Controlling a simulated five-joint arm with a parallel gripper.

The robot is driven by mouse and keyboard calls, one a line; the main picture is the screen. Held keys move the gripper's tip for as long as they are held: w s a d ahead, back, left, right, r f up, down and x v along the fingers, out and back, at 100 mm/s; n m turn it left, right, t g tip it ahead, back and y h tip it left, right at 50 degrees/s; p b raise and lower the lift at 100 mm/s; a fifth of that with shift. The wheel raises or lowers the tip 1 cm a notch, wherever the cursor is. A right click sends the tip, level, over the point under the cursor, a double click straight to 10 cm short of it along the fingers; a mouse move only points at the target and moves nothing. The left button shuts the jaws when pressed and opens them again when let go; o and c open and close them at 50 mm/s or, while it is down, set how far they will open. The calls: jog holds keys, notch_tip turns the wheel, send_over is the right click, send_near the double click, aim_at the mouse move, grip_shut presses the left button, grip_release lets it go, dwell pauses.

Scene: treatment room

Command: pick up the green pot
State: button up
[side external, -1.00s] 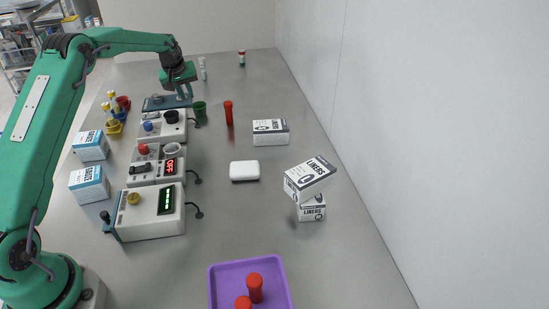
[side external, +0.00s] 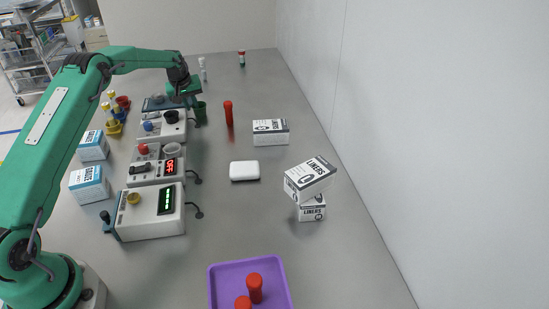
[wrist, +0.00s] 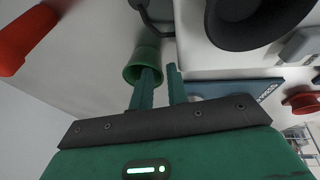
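The green pot (side external: 201,114) stands on the grey table, just right of the farthest device with the black knob. In the wrist view the pot (wrist: 140,60) shows with its round mouth towards the camera. My gripper (side external: 193,99) is right at the pot, partly in front of its upper part. In the wrist view my gripper (wrist: 161,72) is open a little. One finger overlaps the pot's mouth; the other is just right of its rim, with a gap between them. Whether either finger touches the pot is not clear.
Devices with knobs (side external: 153,208) stand in a row left of the pot. A purple tray (side external: 220,283) with red pieces is at the front.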

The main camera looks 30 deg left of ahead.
jog(key=shift+w+f, duration=0.15)
jog(key=shift+f, duration=0.35)
grip_shut()
